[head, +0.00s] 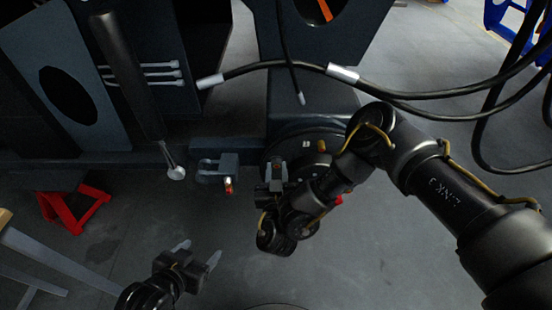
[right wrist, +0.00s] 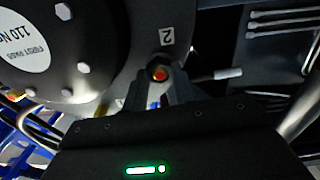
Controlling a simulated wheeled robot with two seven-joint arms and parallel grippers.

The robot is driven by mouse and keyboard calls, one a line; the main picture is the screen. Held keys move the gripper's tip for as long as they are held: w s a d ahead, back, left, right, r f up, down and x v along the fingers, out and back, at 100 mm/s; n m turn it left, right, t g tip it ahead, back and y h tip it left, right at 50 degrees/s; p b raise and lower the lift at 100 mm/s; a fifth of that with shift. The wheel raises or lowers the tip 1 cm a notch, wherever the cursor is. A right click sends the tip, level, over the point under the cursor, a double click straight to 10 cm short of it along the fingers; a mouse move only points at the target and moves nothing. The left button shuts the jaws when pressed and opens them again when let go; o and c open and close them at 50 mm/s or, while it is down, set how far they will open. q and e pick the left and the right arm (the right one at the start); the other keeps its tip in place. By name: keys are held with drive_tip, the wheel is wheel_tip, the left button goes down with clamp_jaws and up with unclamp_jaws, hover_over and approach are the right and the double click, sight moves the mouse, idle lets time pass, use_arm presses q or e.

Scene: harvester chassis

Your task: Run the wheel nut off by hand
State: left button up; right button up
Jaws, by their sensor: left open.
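The dark wheel hub (head: 300,140) shows at the centre of the head view, partly behind my right arm. In the right wrist view its face (right wrist: 110,60) carries a "2" label. Just below that label is a round stud end or nut (right wrist: 159,73) with a red-orange tip. My right gripper (right wrist: 159,88) has its two fingertips close on either side of it; I cannot tell whether they press on it. In the head view my right gripper (head: 277,172) is at the hub's lower left. My left gripper (head: 198,254) is open and empty over the floor at lower left.
A grey bracket (head: 215,168) with a red-tipped fitting sits left of the hub. Black hoses (head: 440,95) hang across the upper right. A dark cylinder (head: 128,75) slants down at upper left. A red stand (head: 73,207) is on the floor at left. Floor at lower centre is clear.

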clamp_jaws()
drive_tip(key=shift+f+b, duration=0.1)
drive_tip(key=shift+b, duration=0.25)
drive_tip(key=shift+s, duration=0.1)
